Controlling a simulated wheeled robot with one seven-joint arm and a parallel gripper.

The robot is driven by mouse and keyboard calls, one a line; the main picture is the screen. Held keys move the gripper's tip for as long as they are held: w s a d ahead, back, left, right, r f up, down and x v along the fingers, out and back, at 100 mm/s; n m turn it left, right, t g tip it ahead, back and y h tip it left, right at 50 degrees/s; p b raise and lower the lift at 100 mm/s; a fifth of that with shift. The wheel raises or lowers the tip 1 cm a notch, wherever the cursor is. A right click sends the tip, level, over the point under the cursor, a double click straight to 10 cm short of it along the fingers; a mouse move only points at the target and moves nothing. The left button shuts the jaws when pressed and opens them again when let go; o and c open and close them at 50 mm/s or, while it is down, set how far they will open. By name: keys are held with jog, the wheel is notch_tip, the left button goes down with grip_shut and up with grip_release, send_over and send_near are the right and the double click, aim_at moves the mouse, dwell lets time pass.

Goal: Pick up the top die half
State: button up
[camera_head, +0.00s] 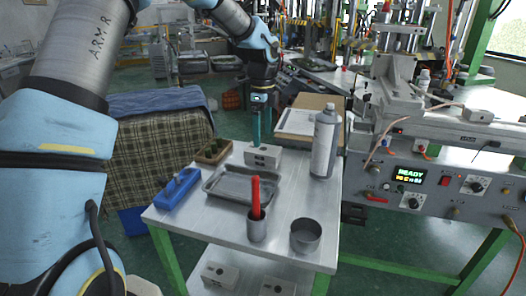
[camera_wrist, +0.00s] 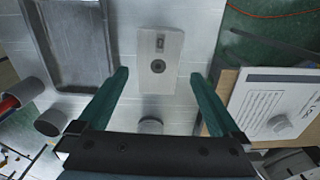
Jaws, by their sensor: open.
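A pale grey rectangular die half (camera_head: 263,156) lies on the metal cart top, near its far edge. In the wrist view its face (camera_wrist: 172,82) shows a dark round hole near the middle and a small dark recess at one end. My gripper (camera_head: 261,141) points down just above it, with teal fingers apart. In the wrist view the fingertips of my gripper (camera_wrist: 160,75) stand either side of the block with gaps, and nothing is held. Whether the fingertips reach down beside the block is unclear.
A metal tray (camera_head: 214,188) lies beside the block. A cup (camera_head: 257,230) with a red-handled tool and an empty cup (camera_head: 305,236) stand in front.

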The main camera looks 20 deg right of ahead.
aim_at(263, 149)
jog(key=shift+s+f+p, duration=0.15)
jog(key=shift+f+p, duration=0.85)
jog(key=shift+f, duration=1.55)
jog(key=c, duration=1.6)
